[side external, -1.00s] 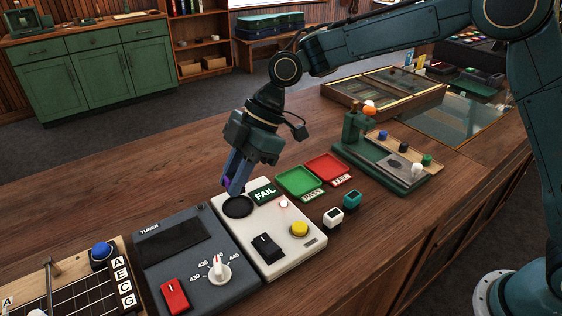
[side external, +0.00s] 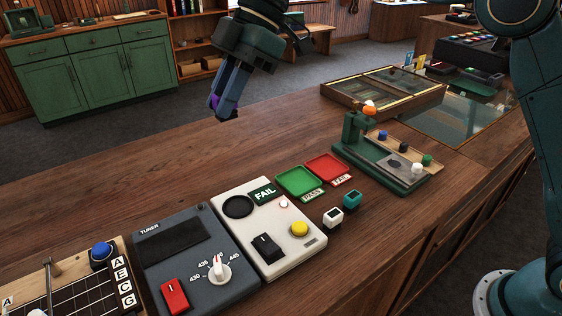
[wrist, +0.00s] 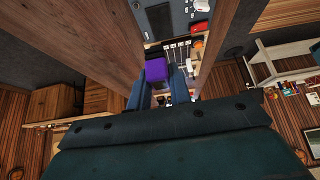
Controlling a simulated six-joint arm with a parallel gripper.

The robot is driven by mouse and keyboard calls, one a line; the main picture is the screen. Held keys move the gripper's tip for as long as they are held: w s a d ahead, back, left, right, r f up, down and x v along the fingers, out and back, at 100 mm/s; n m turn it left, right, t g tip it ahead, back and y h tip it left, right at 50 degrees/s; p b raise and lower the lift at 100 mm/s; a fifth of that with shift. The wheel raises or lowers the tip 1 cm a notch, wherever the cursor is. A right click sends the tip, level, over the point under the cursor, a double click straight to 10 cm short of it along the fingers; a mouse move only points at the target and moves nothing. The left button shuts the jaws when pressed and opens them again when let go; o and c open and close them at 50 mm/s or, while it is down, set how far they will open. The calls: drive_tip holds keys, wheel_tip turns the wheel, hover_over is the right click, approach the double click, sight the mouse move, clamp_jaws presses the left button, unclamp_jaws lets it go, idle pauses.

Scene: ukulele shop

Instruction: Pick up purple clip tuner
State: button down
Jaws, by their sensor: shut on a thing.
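My gripper (side external: 226,108) is raised well above the wooden counter, behind the white tester box. It is shut on the purple clip tuner (wrist: 156,70), which shows between the fingers in the wrist view. In the side external view only a small part of the purple clip tuner (side external: 214,101) shows beside the fingers. The rest of it is hidden by the fingers.
The white tester box (side external: 282,247) with a FAIL sign has an empty round black pad (side external: 238,207). Green (side external: 296,181) and red (side external: 327,168) trays lie beside it. White (side external: 333,217) and teal (side external: 352,199) clip tuners stand in front. The counter's back left is clear.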

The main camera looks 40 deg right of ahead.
drive_tip(key=shift+r, duration=0.3)
drive_tip(key=shift+d, duration=0.15)
idle(0.5)
drive_tip(key=shift+w+d, duration=0.15)
drive_tip(key=shift+d, duration=0.15)
drive_tip(key=d+f+m+t, duration=0.1)
drive_tip(key=d+m, duration=0.1)
drive_tip(key=d, duration=0.9)
drive_tip(key=w+d+f+m+t, duration=0.1)
drive_tip(key=d+m, duration=0.1)
drive_tip(key=d, duration=1)
drive_tip(key=shift+d+m+t+h, duration=0.25)
drive_tip(key=shift+m+t+h, duration=0.05)
drive_tip(key=shift+f, duration=0.1)
wheel_tip(320, 180, down, 20)
drive_tip(key=shift+r, duration=0.1)
drive_tip(key=shift+f, duration=0.2)
